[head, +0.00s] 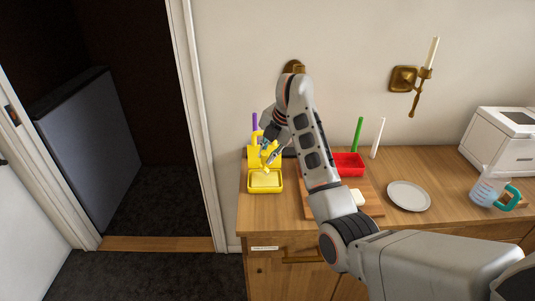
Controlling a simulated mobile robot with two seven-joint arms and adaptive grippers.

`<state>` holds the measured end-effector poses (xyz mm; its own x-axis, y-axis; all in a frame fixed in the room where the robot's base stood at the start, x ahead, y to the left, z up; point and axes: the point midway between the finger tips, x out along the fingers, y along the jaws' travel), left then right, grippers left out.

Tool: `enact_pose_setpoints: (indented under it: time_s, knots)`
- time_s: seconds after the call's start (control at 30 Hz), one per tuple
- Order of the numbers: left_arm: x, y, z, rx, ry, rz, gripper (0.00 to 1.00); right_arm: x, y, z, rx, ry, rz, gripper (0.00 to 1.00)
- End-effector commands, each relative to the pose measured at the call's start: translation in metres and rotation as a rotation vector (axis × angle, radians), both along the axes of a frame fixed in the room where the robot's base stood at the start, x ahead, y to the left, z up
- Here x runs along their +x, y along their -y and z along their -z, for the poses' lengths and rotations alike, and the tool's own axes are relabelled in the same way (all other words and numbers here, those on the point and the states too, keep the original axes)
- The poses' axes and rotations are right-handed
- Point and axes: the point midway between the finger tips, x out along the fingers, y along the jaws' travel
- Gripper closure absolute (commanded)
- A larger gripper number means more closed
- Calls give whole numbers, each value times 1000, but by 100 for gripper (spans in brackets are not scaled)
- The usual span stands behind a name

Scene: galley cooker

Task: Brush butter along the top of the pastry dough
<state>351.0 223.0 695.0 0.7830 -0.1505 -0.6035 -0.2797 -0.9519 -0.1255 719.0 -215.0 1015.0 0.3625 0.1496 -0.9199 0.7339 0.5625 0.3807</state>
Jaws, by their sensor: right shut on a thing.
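My right gripper (270,153) is over the back of a yellow tray (250,186) at the left end of the counter. It is shut on a slim yellow thing, likely a brush, whose lower end is at or just above the pale yellow butter (266,179) in the tray; I cannot tell whether they touch. A pale piece (358,197), likely the pastry dough, shows at the right edge of a wooden board (371,207). My right arm hides much of the board and perhaps more dough. My left gripper is out of view.
A red tray (349,165), green handle (357,134), white handle (377,138) and purple handle (254,121) stand at the back. A grey plate (409,196), a measuring jug (488,190) and a white appliance (501,140) are right. The counter's left edge is close to the yellow tray.

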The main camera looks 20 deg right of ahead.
Motion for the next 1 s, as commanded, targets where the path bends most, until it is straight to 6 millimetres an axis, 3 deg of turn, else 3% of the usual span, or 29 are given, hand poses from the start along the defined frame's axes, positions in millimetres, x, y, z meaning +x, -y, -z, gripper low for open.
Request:
enact_pose_setpoints:
  time_s: [1.0]
  knots:
    - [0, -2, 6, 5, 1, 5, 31, 0, 0, 9, 0, 0, 0, 100]
